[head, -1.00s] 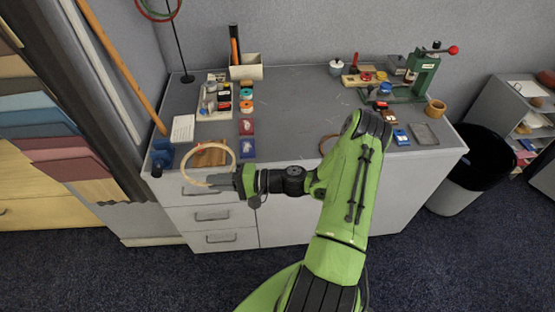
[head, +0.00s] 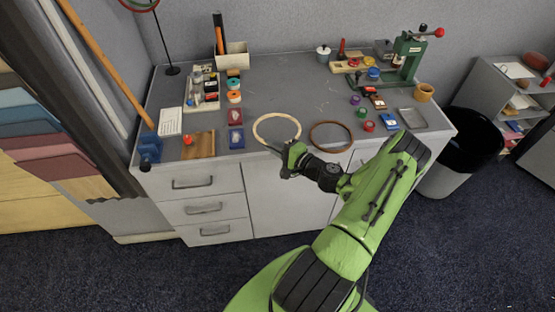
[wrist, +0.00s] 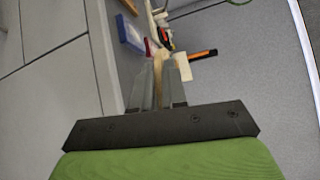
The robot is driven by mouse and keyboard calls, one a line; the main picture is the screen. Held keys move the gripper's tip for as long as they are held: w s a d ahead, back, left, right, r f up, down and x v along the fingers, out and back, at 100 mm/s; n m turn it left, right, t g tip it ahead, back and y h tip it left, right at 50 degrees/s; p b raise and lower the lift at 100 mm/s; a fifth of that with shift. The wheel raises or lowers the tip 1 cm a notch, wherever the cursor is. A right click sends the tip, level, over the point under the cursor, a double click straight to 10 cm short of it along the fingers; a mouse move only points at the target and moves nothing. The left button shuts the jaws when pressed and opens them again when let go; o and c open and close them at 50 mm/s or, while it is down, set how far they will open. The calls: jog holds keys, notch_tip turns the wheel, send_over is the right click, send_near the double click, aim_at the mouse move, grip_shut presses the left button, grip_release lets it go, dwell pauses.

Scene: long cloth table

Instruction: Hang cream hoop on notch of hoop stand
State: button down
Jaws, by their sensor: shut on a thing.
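The cream hoop (head: 278,113) shows as a full ring in the head view, over the front part of the grey table; I cannot tell its exact height. My gripper (head: 283,149) is shut on the hoop's near edge. In the wrist view my gripper's fingers (wrist: 160,78) close around a narrow beige piece of the hoop (wrist: 158,76). The hoop stand (head: 162,45) is a thin black pole on a round base at the back left of the table. A red and green hoop hang near its top, cut off by the picture's edge. Its notches are hidden.
A brown hoop (head: 313,130) lies right of the cream one. A cream holder (head: 234,58) with pens stands by the stand. Left are a parts tray (head: 202,103), tape rolls and a wooden block (head: 199,148). A green press (head: 407,60) stands back right. The table's middle back is clear.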

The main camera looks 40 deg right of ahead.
notch_tip(320, 180, down, 7)
jog(key=shift+r+b, duration=0.15)
jog(key=shift+b, duration=0.45)
jog(key=c, duration=1.2)
grip_release()
jog(key=shift+o, duration=0.2)
jog(key=shift+f, duration=0.2)
